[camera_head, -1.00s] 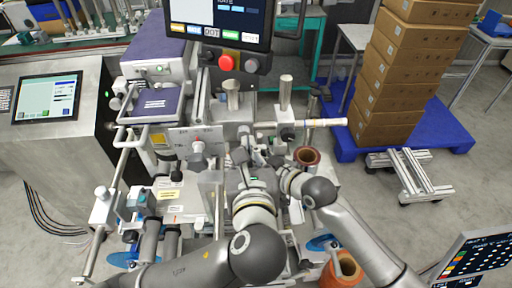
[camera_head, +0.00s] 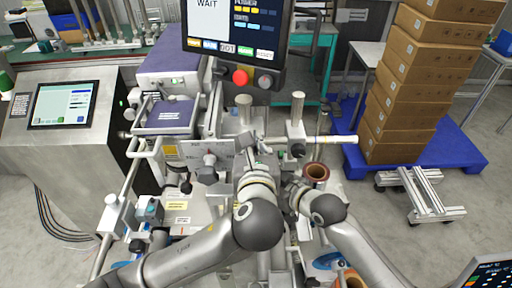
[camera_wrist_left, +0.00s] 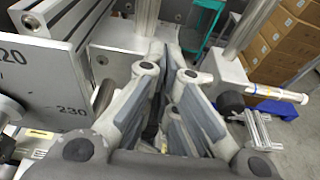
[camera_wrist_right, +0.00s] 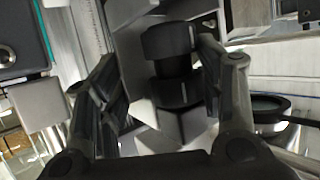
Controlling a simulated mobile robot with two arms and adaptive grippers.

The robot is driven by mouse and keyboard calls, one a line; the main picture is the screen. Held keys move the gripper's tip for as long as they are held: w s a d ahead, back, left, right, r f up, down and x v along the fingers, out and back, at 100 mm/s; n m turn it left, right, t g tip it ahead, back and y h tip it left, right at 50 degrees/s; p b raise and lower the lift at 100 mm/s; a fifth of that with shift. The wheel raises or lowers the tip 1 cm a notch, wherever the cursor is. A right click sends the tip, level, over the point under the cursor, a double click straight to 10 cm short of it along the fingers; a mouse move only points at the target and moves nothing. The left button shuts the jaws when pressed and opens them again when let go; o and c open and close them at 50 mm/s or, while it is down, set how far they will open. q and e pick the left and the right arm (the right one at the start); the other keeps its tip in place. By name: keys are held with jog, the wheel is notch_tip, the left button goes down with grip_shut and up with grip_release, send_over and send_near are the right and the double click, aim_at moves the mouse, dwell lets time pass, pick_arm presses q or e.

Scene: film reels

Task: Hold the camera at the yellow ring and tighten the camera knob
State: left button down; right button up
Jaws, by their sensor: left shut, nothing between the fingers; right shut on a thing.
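My right gripper (camera_wrist_right: 160,90) is shut on a black knob-like part (camera_wrist_right: 170,60), which sits between its fingers on a pale metal block in the right wrist view. In the head view my right gripper (camera_head: 292,188) is beside my left one, low over the machine. My left gripper (camera_head: 252,162) is shut and empty, reaching in among the machine's metal parts; its fingers also show in the left wrist view (camera_wrist_left: 168,105). The spot around both fingertips is crowded and partly hidden by my wrists. I cannot make out the camera or its yellow ring for sure.
A numbered metal plate (camera_wrist_left: 45,80) stands close left of my left gripper. A horizontal white rod (camera_head: 330,139) and a copper-coloured reel core (camera_head: 316,172) lie to the right. A monitor reading WAIT (camera_head: 236,28) stands behind. Stacked boxes (camera_head: 405,100) stand on a blue pallet.

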pick_arm(q)
jog(key=shift+w+a+f, duration=0.1)
jog(key=shift+w+a, duration=0.05)
dwell(0.5)
jog(key=shift+d, duration=0.25)
dwell(0.3)
jog(key=f+v, duration=0.1)
jog(key=v, duration=0.5)
jog(key=shift+d+r, duration=0.15)
jog(key=shift+d, duration=0.1)
dwell(0.4)
